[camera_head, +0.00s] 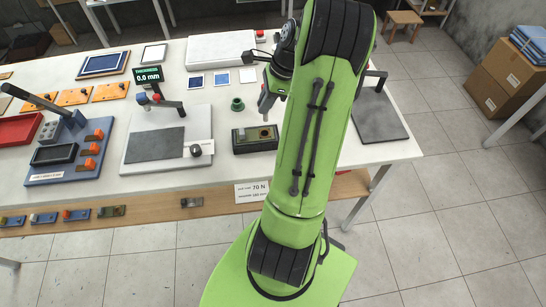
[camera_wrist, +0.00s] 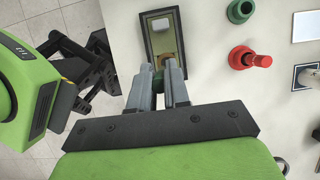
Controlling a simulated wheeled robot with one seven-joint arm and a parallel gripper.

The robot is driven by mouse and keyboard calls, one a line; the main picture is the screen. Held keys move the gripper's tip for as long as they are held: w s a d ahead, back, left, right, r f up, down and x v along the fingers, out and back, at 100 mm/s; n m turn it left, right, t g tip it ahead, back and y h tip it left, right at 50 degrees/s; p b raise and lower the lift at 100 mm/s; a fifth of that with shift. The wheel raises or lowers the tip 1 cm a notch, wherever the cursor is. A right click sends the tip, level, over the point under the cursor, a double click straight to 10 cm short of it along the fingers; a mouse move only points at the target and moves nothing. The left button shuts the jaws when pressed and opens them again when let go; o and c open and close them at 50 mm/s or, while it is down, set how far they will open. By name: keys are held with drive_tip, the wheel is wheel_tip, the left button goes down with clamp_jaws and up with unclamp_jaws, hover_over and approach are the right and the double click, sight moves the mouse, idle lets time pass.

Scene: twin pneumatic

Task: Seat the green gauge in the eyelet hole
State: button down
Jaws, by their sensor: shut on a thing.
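My gripper (camera_wrist: 158,85) points down, its two grey fingers close together. A small green piece, which looks like the green gauge (camera_wrist: 158,78), shows between the fingers, mostly hidden by them. In the head view my gripper (camera_head: 266,108) is above the back right of a dark green block fixture (camera_head: 243,149); the gauge cannot be made out there. The fixture has a round hole (camera_head: 265,133) in its right half. In the wrist view the fixture (camera_wrist: 147,38) lies just beyond the fingertips, with a pale piece inside it. Whether the gauge touches the fixture cannot be told.
A green round socket (camera_head: 237,104) stands behind the fixture; a red one (camera_wrist: 240,57) shows in the wrist view. Left is a white plate with a dark pad (camera_head: 155,146) and a display (camera_head: 148,78). A dark pad (camera_head: 378,116) lies right of my arm.

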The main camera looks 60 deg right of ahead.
drive_tip(key=f, duration=0.3)
drive_tip(key=f+b, duration=0.1)
drive_tip(key=f, duration=0.6)
drive_tip(key=shift+w+f+b, duration=0.1)
drive_tip(key=shift+w+b, duration=0.2)
drive_tip(key=shift+b, duration=0.05)
drive_tip(key=shift+w+d, duration=0.1)
drive_tip(key=shift+w, duration=0.05)
drive_tip(key=shift+f, duration=0.2)
drive_tip(key=c, duration=1.1)
unclamp_jaws()
